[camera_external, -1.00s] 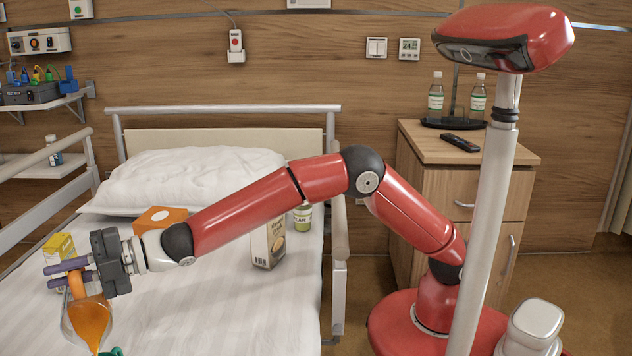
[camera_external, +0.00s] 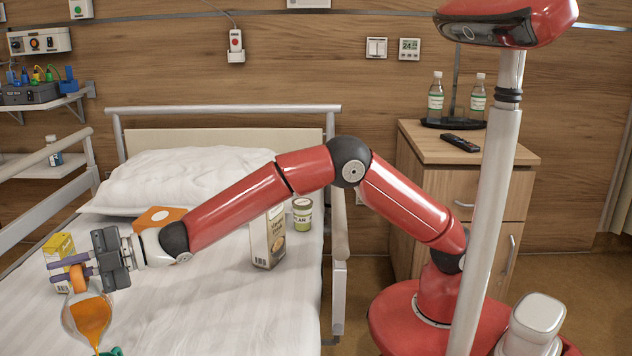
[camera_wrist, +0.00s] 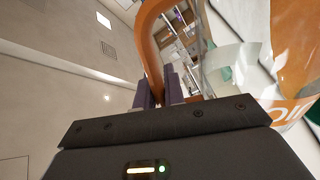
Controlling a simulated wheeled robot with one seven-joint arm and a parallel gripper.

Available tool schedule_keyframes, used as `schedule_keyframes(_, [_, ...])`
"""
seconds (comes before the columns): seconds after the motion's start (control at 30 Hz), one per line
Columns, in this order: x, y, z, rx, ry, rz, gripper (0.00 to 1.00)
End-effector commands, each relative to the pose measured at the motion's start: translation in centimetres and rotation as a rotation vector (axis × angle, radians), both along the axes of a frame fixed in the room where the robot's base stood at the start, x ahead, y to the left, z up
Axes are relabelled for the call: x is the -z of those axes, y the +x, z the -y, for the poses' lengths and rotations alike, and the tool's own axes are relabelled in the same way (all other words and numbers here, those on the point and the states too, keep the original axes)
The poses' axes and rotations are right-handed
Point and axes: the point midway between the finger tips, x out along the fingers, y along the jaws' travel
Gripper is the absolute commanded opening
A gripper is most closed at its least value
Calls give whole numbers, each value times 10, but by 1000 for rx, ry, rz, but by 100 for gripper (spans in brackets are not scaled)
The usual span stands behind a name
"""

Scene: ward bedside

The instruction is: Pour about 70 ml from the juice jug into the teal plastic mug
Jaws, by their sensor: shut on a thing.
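The juice jug (camera_external: 88,317) is clear with orange juice inside and an orange handle (camera_external: 77,279). It hangs tilted at the lower left of the external view. My gripper (camera_external: 71,272) is shut on the jug's handle, which also shows between the fingers in the wrist view (camera_wrist: 152,50). A thin orange stream (camera_external: 96,348) runs down from the jug's lower end. Only a bit of the teal mug (camera_external: 115,352) shows at the bottom edge, beside the stream. The mug's inside and its juice level are hidden.
On the bed stand a yellow carton (camera_external: 58,248) behind my gripper, an orange box (camera_external: 160,217), a tall carton (camera_external: 268,238) and a green-labelled jar (camera_external: 302,214). The bed rail (camera_external: 339,250) runs along the right. The sheet's middle front is clear.

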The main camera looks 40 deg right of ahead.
Motion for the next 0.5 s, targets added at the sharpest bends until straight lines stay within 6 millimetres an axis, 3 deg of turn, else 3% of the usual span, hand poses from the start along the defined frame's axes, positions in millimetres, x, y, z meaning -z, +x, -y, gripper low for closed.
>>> schedule_keyframes(0.5, [23,20,4,-2,46,-204,0])
